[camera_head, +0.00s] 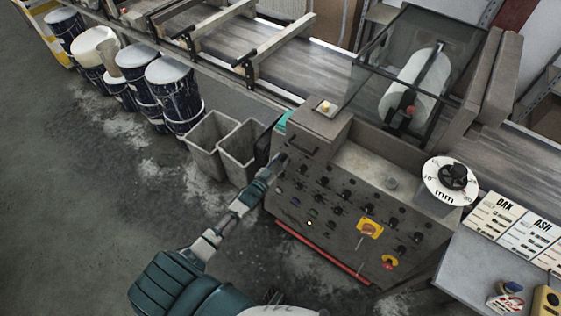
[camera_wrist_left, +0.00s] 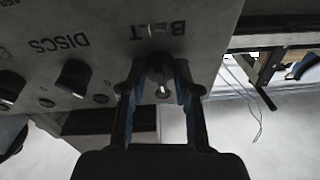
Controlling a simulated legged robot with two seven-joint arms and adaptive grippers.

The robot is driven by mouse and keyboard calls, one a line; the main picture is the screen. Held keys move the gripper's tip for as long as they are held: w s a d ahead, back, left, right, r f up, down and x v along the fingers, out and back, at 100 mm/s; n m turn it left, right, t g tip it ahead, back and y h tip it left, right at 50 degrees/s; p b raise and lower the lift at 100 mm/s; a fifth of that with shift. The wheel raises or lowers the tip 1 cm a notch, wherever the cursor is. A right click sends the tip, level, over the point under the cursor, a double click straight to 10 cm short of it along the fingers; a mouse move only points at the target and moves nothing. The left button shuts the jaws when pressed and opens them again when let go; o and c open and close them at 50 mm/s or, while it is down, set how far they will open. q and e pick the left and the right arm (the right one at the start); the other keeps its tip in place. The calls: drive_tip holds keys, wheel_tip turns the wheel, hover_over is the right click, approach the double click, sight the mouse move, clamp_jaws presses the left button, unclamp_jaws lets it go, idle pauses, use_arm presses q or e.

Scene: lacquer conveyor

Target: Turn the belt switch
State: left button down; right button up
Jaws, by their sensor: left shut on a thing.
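The grey control panel (camera_head: 345,212) of the machine carries rows of black knobs. In the left wrist view the belt switch (camera_wrist_left: 159,72) is a dark knob beneath the upside-down label BELT. My left gripper (camera_wrist_left: 160,90) is shut on this knob, with one finger on each side of it. In the head view my left arm reaches up from the bottom, and the left gripper (camera_head: 277,164) meets the panel's upper left corner. The switch itself is hidden there by the gripper. My right gripper is in neither view.
The DISCS knob (camera_wrist_left: 72,78) sits beside the belt switch. Two grey bins (camera_head: 209,140) stand left of the machine, with several dark drums (camera_head: 170,88) beyond. A red bar (camera_head: 322,252) runs along the panel's foot. The floor at left is clear.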

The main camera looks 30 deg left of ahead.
use_arm(q)
drive_tip(key=m+h, duration=0.1)
drive_tip(key=m, duration=0.3)
drive_tip(key=shift+a, duration=0.1)
drive_tip(key=shift+m+g+h, duration=0.3)
drive_tip(key=shift+m+h, duration=0.3)
drive_tip(key=shift+m, duration=1.8)
drive_tip(key=shift+f, duration=0.1)
drive_tip(key=c, duration=0.8)
unclamp_jaws()
drive_tip(key=shift+c, duration=0.2)
drive_tip(key=s+a, duration=0.2)
drive_tip(key=s, duration=0.9)
drive_tip(key=shift+s, duration=0.4)
drive_tip(key=shift+a+f, duration=0.1)
